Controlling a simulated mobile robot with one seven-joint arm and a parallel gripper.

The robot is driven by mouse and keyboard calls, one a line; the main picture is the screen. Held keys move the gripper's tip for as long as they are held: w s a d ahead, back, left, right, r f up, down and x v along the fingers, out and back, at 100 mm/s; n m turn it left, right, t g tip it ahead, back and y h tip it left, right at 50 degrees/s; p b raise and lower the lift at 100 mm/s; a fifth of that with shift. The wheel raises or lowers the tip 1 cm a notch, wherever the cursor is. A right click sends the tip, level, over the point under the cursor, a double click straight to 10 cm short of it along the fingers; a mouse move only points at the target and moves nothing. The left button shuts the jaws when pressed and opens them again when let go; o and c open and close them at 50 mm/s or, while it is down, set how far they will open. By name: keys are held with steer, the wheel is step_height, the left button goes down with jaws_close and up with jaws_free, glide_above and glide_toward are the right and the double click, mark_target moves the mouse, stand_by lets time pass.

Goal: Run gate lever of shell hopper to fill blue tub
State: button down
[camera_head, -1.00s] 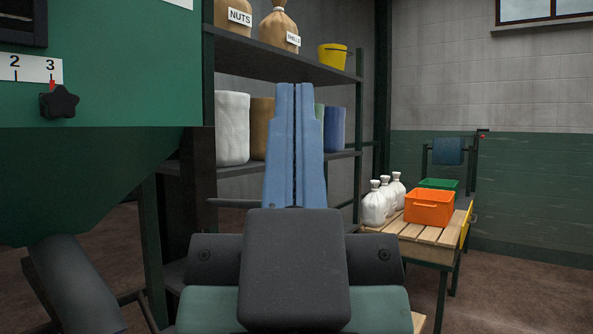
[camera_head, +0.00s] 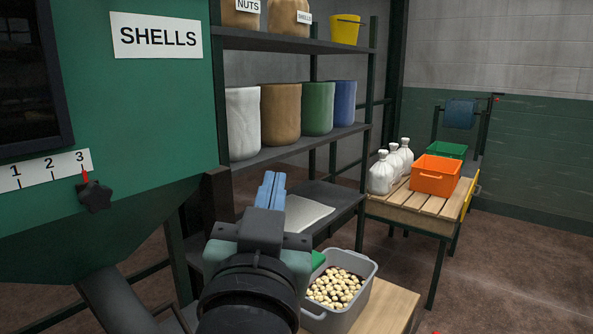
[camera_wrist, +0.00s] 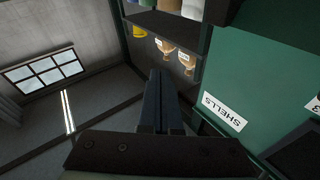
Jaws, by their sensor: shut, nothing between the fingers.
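The green shell hopper (camera_head: 130,110) stands at the left, with a SHELLS label, a dark window and a 1-2-3 scale. A red pointer with a black star knob (camera_head: 95,194) sits at 3. A dark chute (camera_head: 112,298) slopes below it. I cannot make out the gate lever or a blue tub. My gripper (camera_head: 270,181), blue-fingered, is shut and empty right of the hopper, before the shelves. In the wrist view its fingers (camera_wrist: 158,85) are together, with the hopper to the right. A grey tub (camera_head: 370,278) of pale pieces stands behind my wrist, partly hidden.
Shelves (camera_head: 290,45) behind hold sacks, a yellow bucket (camera_head: 345,30) and white, brown, green and blue containers. A slatted table (camera_head: 415,208) at the right carries white bags, an orange crate (camera_head: 436,184) and a green crate (camera_head: 447,150). The floor at right is clear.

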steer(key=s+r+m+g+h+p, duration=0.1)
steer(key=g+p, duration=0.3)
steer(key=p, duration=0.7)
steer(key=s+a+r+m+g+h+p, duration=0.1)
steer(key=g+p, duration=0.3)
steer(key=p, duration=0.7)
steer(key=s+a+r+m+g+h+p, duration=0.1)
steer(key=g+p, duration=0.4)
steer(key=p, duration=0.6)
steer(key=shift+s+m+h, duration=0.5)
steer(key=shift+m+h, duration=0.4)
steer(key=shift+m, duration=0.2)
steer(key=shift+w, duration=0.1)
steer(key=p+x, duration=0.3)
steer(key=x, duration=0.7)
steer(key=shift+d, duration=0.1)
step_height(320, 180, down, 2)
steer(key=shift+f+p, duration=0.25)
steer(key=shift+p, duration=0.3)
steer(key=shift+f, duration=0.7)
